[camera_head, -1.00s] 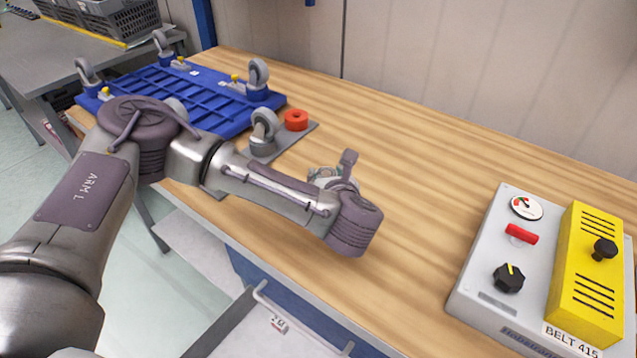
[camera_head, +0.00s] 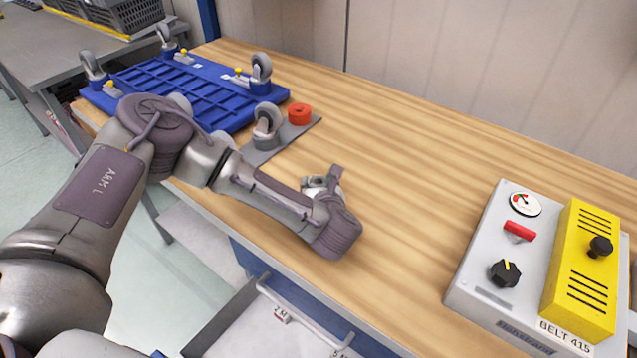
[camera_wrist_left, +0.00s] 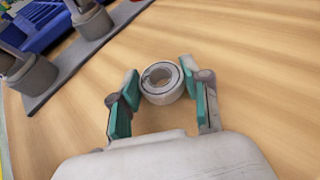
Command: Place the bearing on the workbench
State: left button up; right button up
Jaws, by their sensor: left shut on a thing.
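The bearing (camera_wrist_left: 161,84) is a small pale metal ring, seen in the left wrist view between the teal-padded fingers of my left gripper (camera_wrist_left: 160,90). The gripper is shut on it. In the head view my left gripper (camera_head: 322,184) is over the middle of the wooden workbench (camera_head: 420,165), largely hidden behind my wrist, and I cannot make the bearing out clearly there. Bare wood shows behind the bearing; I cannot tell whether it touches the bench top. My right gripper is not in view.
An upturned blue dolly (camera_head: 190,95) with casters lies at the bench's far left. A control box (camera_head: 480,265) with a yellow panel stands at right. The middle bench is clear.

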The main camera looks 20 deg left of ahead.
pick_arm(q)
jog(key=o, duration=1.2)
jog(key=shift+r+p, duration=0.15)
jog(key=shift+p, duration=0.15)
jog(key=shift+s+d, duration=0.2)
jog(key=shift+s, duration=0.1)
jog(key=b+v, duration=0.1)
jog(key=v, duration=0.9)
jog(key=shift+s+d+r+b, duration=0.15)
jog(key=shift+s+b, duration=0.1)
jog(key=shift+b, duration=0.05)
jog(key=shift+s+d+r, duration=0.1)
jog(key=shift+s, duration=0.2)
